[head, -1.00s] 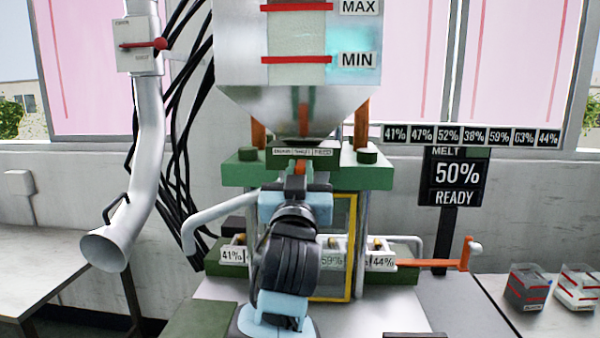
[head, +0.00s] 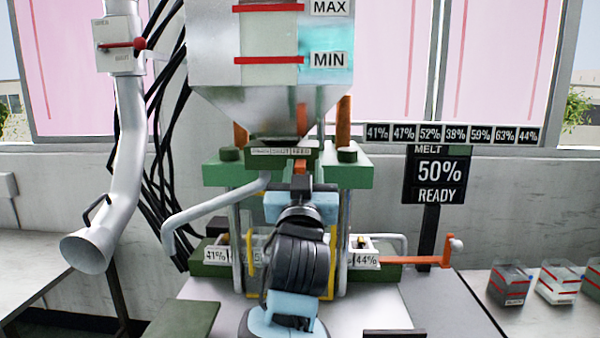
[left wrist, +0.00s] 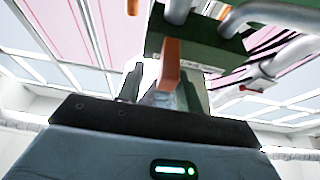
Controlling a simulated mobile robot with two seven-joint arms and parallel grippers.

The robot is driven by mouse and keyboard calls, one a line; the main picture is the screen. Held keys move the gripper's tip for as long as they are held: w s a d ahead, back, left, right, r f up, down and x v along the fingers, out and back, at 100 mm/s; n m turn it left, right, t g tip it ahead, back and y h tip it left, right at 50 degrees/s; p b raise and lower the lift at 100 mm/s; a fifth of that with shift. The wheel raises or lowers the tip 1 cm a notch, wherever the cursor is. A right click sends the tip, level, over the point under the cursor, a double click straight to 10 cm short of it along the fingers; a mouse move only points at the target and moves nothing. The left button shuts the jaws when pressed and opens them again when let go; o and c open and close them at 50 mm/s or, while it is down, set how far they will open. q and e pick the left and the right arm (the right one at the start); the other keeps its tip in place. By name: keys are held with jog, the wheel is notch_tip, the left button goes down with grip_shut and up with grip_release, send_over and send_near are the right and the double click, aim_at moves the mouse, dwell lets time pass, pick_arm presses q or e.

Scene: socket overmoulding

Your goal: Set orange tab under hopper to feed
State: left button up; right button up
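The orange tab (head: 300,164) shows under the hopper (head: 270,100), just below the plate lettered DRAIN, SHUT, FEED (head: 283,152). It stands below the right-hand, FEED end of that plate. My left gripper (head: 301,182) is raised to the tab from below and in front, hiding its lower part. In the left wrist view the tab (left wrist: 170,66) stands between the two fingers of the left gripper (left wrist: 160,88). A gap shows between the tab and the left-hand finger; the tab looks close to the right-hand finger, contact unclear. My right gripper is in neither view.
A green press frame (head: 345,172) with upright columns stands behind my left arm. A bent grey pipe (head: 210,205) is left of the gripper. A melt display (head: 438,175) reads 50% READY.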

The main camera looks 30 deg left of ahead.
pick_arm(q)
jog(key=shift+a, duration=0.15)
jog(key=shift+s, duration=0.15)
jog(key=b+v, duration=0.1)
jog(key=v, duration=0.6)
jog(key=shift+s+d+f, duration=0.15)
jog(key=shift+s+d, duration=0.1)
jog(key=shift+d, duration=0.05)
